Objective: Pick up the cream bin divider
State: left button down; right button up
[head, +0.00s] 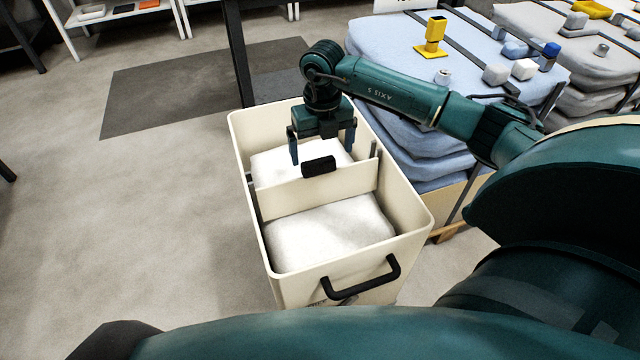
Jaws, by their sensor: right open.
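The cream bin divider (292,200) stands upright across the inside of a cream bin (248,150), between two heaps of white material. A black grip block (319,166) sits at the divider's top edge. My right gripper (323,152) is open and points down over the bin, just above and behind the black grip block, its two fingers spread to either side. Whether a finger touches the divider cannot be told. My left gripper is not in view.
White material (330,232) fills the near compartment, and more (270,164) lies in the far one. A black handle (362,281) is on the bin's front wall. Stacked blue sacks (400,45) with small items stand at right.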

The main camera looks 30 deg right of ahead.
aim_at(320, 163)
jog(key=f, duration=0.5)
jog(key=shift+w+a+f, duration=0.1)
jog(key=shift+a+f, duration=0.05)
jog(key=shift+a, duration=0.05)
jog(key=c, duration=1.5)
